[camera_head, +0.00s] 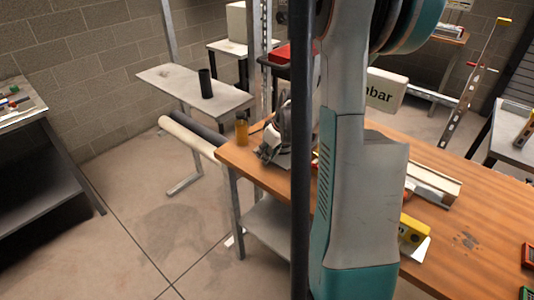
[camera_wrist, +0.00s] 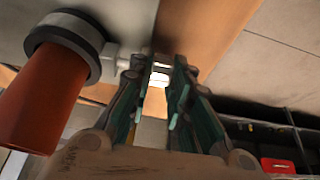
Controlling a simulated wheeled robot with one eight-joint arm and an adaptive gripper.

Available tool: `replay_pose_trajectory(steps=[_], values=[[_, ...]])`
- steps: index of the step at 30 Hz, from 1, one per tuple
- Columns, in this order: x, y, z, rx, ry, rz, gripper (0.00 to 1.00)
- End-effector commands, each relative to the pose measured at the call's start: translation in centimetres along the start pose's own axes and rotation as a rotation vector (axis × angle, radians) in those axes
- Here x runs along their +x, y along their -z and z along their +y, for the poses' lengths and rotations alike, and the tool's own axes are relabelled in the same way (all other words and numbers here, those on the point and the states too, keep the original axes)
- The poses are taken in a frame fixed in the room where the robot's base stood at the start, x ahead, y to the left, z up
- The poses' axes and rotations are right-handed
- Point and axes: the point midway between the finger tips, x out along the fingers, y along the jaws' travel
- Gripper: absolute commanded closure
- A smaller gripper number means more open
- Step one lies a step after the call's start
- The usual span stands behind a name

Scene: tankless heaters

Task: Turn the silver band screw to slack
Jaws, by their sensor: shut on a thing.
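In the wrist view, a thick orange-red pipe (camera_wrist: 45,95) on the left wears a dark collar with a pale silver band (camera_wrist: 75,35) at its upper end. A pale stub, which looks like the band screw (camera_wrist: 112,57), sticks out from the band to the right, toward my fingertips. My gripper (camera_wrist: 158,75), with green finger pads, is shut at the stub's right end. The gap between the fingers is bright, and the screw's head and turn angle cannot be made out. In the head view, my arm and a dark upright hide the gripper and the pipe.
A wooden workbench (camera_head: 465,205) spans the right of the head view, with a yellow device (camera_head: 411,230) near its front edge. A grey bench (camera_head: 222,98) holds a black cylinder (camera_head: 205,84). The left floor is clear.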

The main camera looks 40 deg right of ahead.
Motion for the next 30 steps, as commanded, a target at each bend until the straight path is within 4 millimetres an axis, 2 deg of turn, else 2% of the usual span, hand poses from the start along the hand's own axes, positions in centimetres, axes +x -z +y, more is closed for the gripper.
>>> replay_pose_trajectory(steps=[11, 30], values=[[0.0, 0.5, -0.1, -0.003, 0.001, -0.118, 1.0], [0.6, 1.3, 0.0, -0.001, 0.0, -0.574, 1.0]])
